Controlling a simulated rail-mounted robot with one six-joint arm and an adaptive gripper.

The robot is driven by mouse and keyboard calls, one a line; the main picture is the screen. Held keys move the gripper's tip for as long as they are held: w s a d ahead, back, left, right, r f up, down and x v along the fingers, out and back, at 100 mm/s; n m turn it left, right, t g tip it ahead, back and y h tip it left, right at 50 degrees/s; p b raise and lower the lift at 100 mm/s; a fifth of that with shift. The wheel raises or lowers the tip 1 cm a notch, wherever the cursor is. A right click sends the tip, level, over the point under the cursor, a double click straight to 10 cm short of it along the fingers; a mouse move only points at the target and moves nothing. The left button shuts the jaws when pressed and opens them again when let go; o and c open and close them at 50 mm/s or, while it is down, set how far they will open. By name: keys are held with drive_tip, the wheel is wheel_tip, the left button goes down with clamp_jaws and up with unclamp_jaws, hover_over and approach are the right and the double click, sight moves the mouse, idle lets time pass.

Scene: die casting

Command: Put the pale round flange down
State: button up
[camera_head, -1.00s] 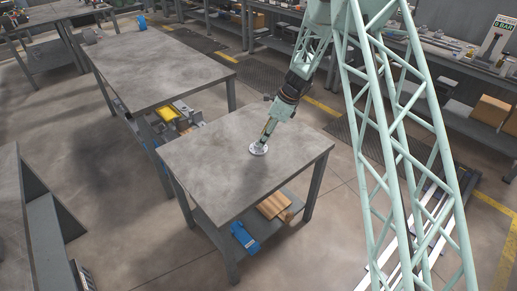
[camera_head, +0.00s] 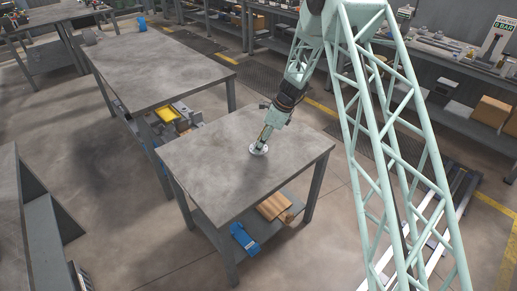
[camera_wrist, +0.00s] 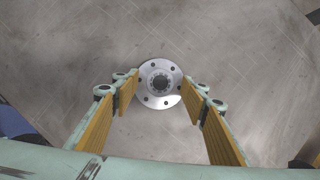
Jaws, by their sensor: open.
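The pale round flange (camera_head: 259,149) lies flat on the near grey table (camera_head: 215,178). In the wrist view the flange (camera_wrist: 160,84) shows a raised hub, a dark centre bore and several bolt holes around its rim. My gripper (camera_head: 263,144) is just above the flange, tilted. In the wrist view my gripper (camera_wrist: 160,108) is open, with one yellow-padded finger on each side of the flange. Gaps show between the pads and the hub. Whether a fingertip touches the rim, I cannot tell.
The tabletop around the flange is bare. A blue item (camera_head: 243,238) and brown boxes (camera_head: 273,206) sit on the shelf below. A second grey table (camera_head: 160,70) stands behind to the left, with a yellow bin (camera_head: 167,113) near its end.

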clamp_jaws()
drive_tip(key=shift+r, duration=0.25)
drive_tip(key=shift+r+p, duration=0.55)
drive_tip(key=shift+r, duration=0.9)
drive_tip(key=shift+s+r, duration=0.1)
drive_tip(key=shift+r, duration=0.1)
drive_tip(key=s+d, duration=0.1)
drive_tip(key=s, duration=0.4)
drive_tip(key=s+r, duration=0.1)
drive_tip(key=s, duration=0.4)
drive_tip(key=s+d, duration=0.1)
drive_tip(key=s, duration=0.4)
drive_tip(key=shift+s+d+r, duration=0.15)
drive_tip(key=shift+s+d, duration=0.15)
